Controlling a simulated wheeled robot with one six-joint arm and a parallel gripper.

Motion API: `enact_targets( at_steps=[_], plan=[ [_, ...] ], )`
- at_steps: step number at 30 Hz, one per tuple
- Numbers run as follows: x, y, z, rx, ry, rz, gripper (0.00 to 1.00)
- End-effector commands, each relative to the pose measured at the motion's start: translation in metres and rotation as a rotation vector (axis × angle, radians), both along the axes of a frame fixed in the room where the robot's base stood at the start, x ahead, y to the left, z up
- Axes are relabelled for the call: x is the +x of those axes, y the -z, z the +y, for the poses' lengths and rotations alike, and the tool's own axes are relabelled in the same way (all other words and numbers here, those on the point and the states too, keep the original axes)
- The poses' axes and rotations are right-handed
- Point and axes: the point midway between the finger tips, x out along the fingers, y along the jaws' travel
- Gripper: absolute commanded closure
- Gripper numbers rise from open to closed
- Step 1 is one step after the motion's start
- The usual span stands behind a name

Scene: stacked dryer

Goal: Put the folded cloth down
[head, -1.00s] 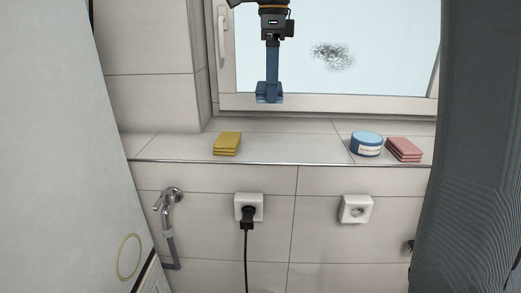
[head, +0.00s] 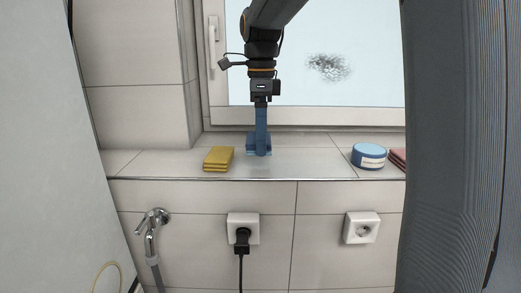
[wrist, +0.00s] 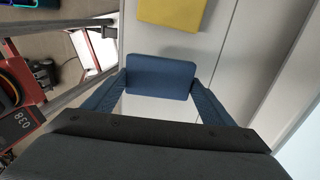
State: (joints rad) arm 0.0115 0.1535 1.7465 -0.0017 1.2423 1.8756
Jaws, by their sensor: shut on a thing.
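My gripper (head: 259,142) points down over the tiled ledge (head: 310,163) below the window. It is shut on a blue folded cloth (wrist: 160,77), which spans between its two blue fingers in the wrist view. In the head view the blue cloth (head: 258,151) shows at the fingertips, low at the ledge's surface, just right of a yellow folded cloth (head: 218,159). I cannot tell whether the held cloth touches the ledge. The yellow cloth also shows at the top of the wrist view (wrist: 172,12), apart from the held one.
A round blue tin (head: 369,156) stands on the ledge to the right, beside a pink folded cloth (head: 399,159) partly hidden by a dark grey surface (head: 440,150). The ledge between gripper and tin is clear. A plugged socket (head: 243,229) and a tap (head: 152,224) are below.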

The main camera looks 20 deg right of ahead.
Motion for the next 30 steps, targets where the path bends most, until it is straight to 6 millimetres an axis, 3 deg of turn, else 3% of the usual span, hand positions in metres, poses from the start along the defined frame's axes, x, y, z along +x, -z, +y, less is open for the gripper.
enact_targets(
  at_steps=[10, 23, 24, 27, 30],
  plan=[
    [-0.001, 0.038, 0.001, 0.0, -0.001, 0.003, 0.41],
    [0.0, 0.045, 0.001, 0.0, -0.002, 0.0, 0.41],
    [0.0, 0.046, 0.001, 0.0, -0.002, 0.0, 0.19],
    [0.0, 0.045, 0.001, 0.0, -0.002, 0.0, 0.04],
    [0.0, 0.045, 0.001, 0.0, -0.002, 0.0, 0.04]
  ],
)
